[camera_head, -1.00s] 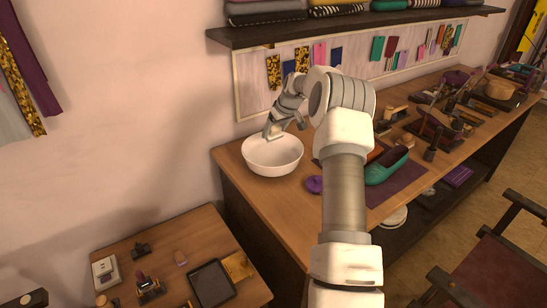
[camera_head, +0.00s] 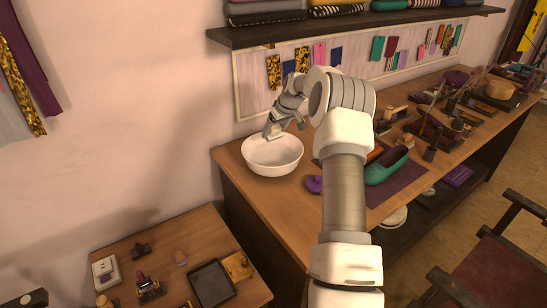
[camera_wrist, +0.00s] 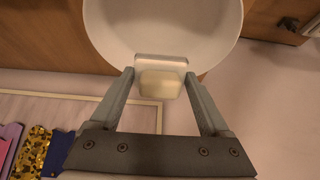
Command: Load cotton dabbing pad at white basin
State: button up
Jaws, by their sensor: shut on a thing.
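The white basin (camera_head: 273,163) stands upright on the wooden workbench at its left end, near the wall. My gripper (camera_head: 272,133) is low over the basin's back rim, pointing down. In the wrist view my gripper (camera_wrist: 160,78) is shut on a pale cream block-like pad (camera_wrist: 160,84), held between the two fingertips. The basin (camera_wrist: 165,35) fills the top of that view, with the pad near its rim. I cannot tell whether the pad touches the basin. The inside that shows looks empty.
A purple round object (camera_head: 314,184) lies right of the basin. A teal shoe-like item (camera_head: 386,168) is on a dark mat further right, with many tools beyond. A shelf (camera_head: 350,27) hangs above. A lower table (camera_head: 195,235) with small items stands at front left.

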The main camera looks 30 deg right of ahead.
jog(key=shift+r+p, duration=1.05)
jog(key=shift+r, duration=1)
